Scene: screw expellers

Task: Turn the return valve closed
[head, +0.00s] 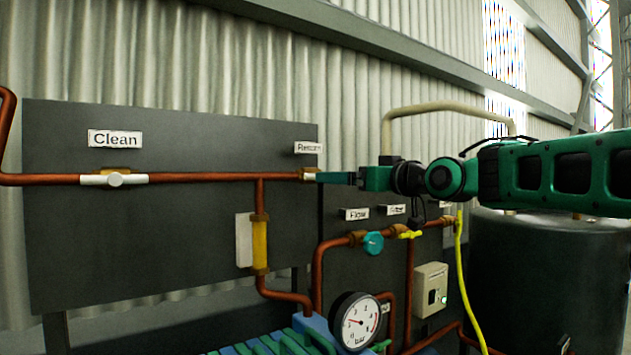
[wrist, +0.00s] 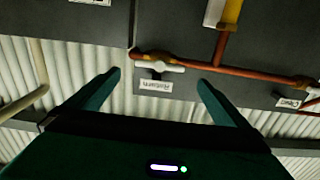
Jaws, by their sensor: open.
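The return valve's brass body (head: 308,174) sits at the right end of the horizontal copper pipe, under the "Return" label (head: 308,147). In the wrist view, which is upside down, its white handle (wrist: 160,66) lies roughly along the pipe. In the head view the handle is hidden or too small to make out. My gripper (head: 322,177) reaches in from the right, with its tips close to the valve. In the wrist view the green fingers of my gripper (wrist: 159,78) are spread wide, one on each side of the handle and label. Nothing is held, and contact cannot be seen.
The clean valve (head: 114,180) has a white handle along the same pipe at left. A dark panel (head: 180,140) backs the pipes. Below are a teal valve (head: 373,243), a yellow valve (head: 410,234) and a pressure gauge (head: 355,321). A dark tank (head: 550,270) stands at right.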

